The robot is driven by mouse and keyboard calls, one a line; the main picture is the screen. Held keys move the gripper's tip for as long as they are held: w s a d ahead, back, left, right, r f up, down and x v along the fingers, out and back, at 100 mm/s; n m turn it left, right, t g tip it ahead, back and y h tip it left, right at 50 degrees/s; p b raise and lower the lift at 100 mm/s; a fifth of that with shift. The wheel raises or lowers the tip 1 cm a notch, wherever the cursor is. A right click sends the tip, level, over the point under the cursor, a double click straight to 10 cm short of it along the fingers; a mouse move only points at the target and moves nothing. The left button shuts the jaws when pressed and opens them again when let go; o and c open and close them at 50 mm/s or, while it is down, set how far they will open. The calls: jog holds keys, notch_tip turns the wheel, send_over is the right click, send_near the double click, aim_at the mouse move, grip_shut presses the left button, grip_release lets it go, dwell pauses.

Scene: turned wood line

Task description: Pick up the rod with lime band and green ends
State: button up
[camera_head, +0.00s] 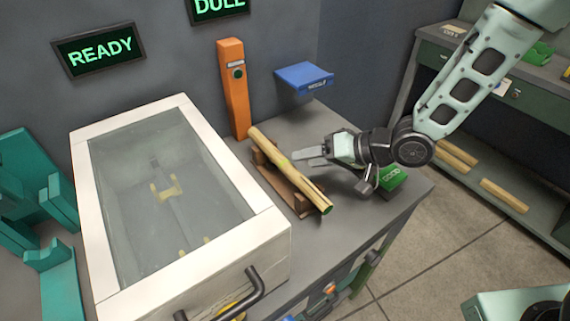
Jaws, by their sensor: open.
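The wooden rod (298,178) with a lime band near its middle lies tilted across a brown wooden cradle (271,181) on the grey bench. Its near end shows green; the far end's colour is hard to make out. My gripper (308,157) is open and comes in from the right, its fingers pointing left, close to the right side of the rod near the band. I cannot tell whether a finger touches the rod. Nothing is held between the fingers.
A white-framed glass-lidded box (184,269) stands left of the rod. An orange post (234,88) and blue tray (304,77) are behind. A green "GOOD" block (392,180) sits below my wrist. A shelf (479,192) with several rods stands right.

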aim_at(290, 162)
jog(key=x, duration=0.2)
jog(key=p+x, duration=0.1)
jog(key=x, duration=0.1)
jog(key=shift+s+a, duration=0.15)
jog(key=shift+a, duration=0.35)
jog(key=shift+w+a+f, duration=0.2)
jog(key=shift+a+f, duration=0.1)
jog(key=shift+a, duration=0.05)
jog(key=c, duration=1.1)
